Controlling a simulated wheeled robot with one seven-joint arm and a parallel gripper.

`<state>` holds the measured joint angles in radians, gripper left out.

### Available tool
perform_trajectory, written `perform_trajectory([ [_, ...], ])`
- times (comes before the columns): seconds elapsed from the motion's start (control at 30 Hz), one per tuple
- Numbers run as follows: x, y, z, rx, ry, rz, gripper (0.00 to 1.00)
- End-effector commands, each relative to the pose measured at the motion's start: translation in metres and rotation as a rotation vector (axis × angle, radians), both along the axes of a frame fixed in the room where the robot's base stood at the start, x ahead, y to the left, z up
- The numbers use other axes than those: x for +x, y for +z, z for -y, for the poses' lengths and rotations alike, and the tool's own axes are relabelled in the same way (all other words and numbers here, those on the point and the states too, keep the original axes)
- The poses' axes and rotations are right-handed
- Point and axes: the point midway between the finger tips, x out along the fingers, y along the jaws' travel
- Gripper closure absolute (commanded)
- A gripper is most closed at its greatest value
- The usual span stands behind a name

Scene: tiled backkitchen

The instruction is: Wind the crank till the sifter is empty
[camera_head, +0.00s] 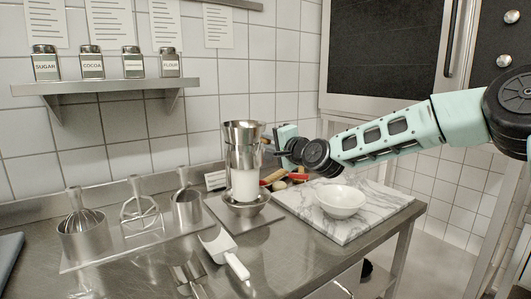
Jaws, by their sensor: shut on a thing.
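The sifter (244,137), a shiny metal cylinder with a flared top, stands upright near the wall at the middle of the view. A white column (244,185), which looks like falling flour, reaches from its underside to a metal bowl (250,206) below. My gripper (272,146) comes from the right and is shut on the crank (265,141) at the sifter's right side. Only a small brownish bit of the crank shows; my gripper hides the rest. The inside of the sifter cannot be seen.
A marble board (375,217) with a white bowl (341,201) lies to the right. Red and yellow items lie behind my gripper's lower side. A white scoop (225,253) is in front; whisks and metal cups stand left. Labelled jars (92,62) line the wall shelf.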

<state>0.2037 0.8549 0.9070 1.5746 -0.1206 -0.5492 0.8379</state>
Motion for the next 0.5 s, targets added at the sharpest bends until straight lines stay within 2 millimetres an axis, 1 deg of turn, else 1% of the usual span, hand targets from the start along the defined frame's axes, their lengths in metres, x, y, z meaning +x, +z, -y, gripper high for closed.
perform_trajectory([
  [0.03,0.003,-0.006,0.005,0.041,-0.005,-0.025,1.0],
  [0.5,0.015,-0.018,0.022,0.399,-0.002,-0.267,1.0],
])
